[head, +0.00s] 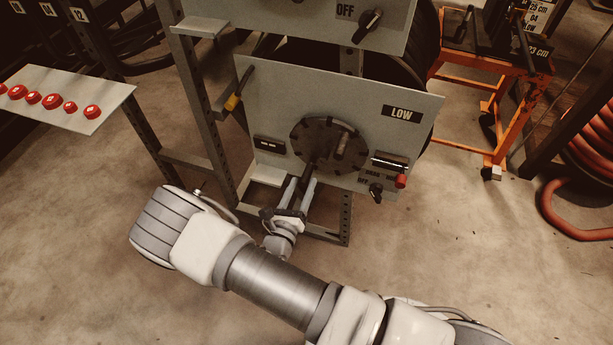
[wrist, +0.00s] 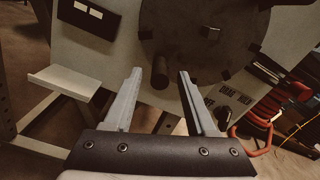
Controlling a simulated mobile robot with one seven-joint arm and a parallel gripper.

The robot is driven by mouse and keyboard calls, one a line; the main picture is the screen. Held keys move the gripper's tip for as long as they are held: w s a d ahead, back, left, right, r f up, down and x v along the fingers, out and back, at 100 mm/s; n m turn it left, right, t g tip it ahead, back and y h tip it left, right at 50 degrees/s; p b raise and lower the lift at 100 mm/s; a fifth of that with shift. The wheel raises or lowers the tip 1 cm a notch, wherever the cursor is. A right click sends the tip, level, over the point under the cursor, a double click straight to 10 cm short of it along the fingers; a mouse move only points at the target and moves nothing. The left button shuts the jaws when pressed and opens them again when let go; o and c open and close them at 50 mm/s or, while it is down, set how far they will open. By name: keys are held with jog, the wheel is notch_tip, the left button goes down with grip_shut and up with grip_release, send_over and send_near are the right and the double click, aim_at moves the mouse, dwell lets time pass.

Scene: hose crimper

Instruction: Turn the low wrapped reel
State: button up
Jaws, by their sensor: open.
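The panel marked LOW (head: 270,105) stands in a grey frame and carries a round dark disc (head: 315,132), also in the wrist view (wrist: 185,45). A brownish handle (head: 342,147) stands out near the disc's middle. A dark peg (wrist: 160,75) sticks out near the disc's lower edge. My gripper (head: 302,182) is open below the disc, its fingers pointing at it. In the wrist view (wrist: 160,78) the peg shows between the fingertips with a gap on each side; its depth between them is unclear. The reel behind the panel is mostly hidden.
A black knob (head: 376,190) by an OFF label and a red-ended lever (head: 400,181) sit right of the disc. A yellow-banded lever (head: 234,100) is at the panel's left edge. An orange cart (head: 480,75) stands at right.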

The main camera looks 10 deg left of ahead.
aim_at(310, 166)
jog(key=shift+w+d+b, duration=0.15)
jog(key=shift+w+b, duration=0.2)
jog(key=shift+w, duration=1.8)
jog(key=shift+c, duration=0.4)
grip_shut()
